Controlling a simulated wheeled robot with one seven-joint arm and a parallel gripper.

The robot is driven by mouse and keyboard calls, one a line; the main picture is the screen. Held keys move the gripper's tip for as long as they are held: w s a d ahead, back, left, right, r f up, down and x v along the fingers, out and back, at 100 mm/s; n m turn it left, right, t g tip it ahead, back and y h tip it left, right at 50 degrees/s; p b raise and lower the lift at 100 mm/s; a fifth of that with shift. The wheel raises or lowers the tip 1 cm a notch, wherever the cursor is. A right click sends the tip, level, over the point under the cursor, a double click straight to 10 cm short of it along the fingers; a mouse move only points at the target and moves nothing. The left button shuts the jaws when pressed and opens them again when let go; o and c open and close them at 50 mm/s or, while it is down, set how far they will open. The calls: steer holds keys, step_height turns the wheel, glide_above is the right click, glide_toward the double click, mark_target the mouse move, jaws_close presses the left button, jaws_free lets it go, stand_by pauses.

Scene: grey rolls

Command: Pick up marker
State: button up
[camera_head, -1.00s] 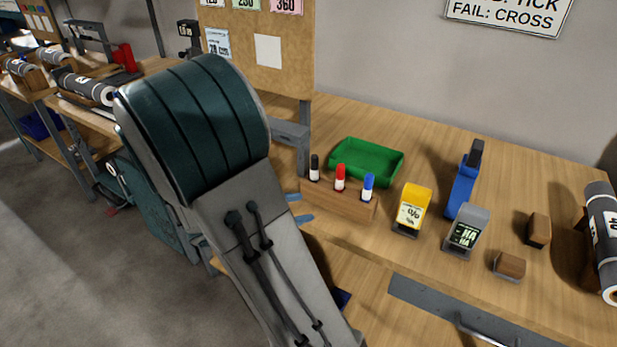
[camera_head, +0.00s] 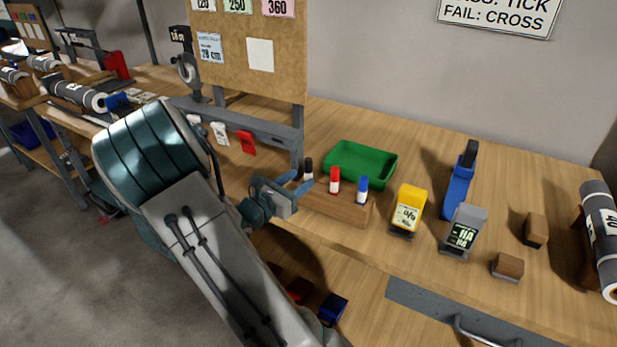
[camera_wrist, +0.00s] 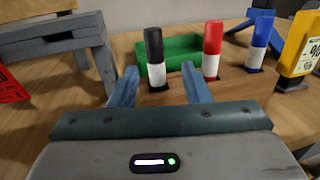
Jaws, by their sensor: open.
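Three markers stand upright in a wooden block (camera_head: 342,209): a black one (camera_head: 308,168), a red one (camera_head: 335,180) and a blue one (camera_head: 362,190). My gripper (camera_head: 300,183) is open at the block's left end, its fingers pointing toward the black marker. In the wrist view, the black marker (camera_wrist: 154,55) stands ahead, between the lines of the two blue fingers (camera_wrist: 158,85). The red marker (camera_wrist: 212,50) is just right of the right finger, and the blue marker (camera_wrist: 261,42) is farther right. In the head view, the fingers partly cover the black marker's lower part.
A green tray (camera_head: 360,164) lies behind the block. A yellow device (camera_head: 409,210), a grey device (camera_head: 463,230) and a blue tool (camera_head: 459,185) stand to the right. A grey metal frame (camera_head: 250,127) with hanging tags is close on the left.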

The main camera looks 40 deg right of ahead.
steer(key=d, duration=0.1)
steer(key=w+d, duration=0.1)
steer(key=d, duration=0.3)
steer(key=shift+w+f, duration=0.25)
steer(key=shift+f, duration=0.05)
jaws_close()
step_height(320, 180, up, 10)
steer(key=shift+r+p, duration=0.1)
steer(key=shift+p, duration=0.6)
steer(key=c, duration=0.6)
jaws_free()
jaws_close()
step_height(320, 180, up, 7)
steer(key=p, duration=0.6)
glide_above(306, 175)
steer(key=d, duration=0.1)
steer(key=shift+w, duration=0.2)
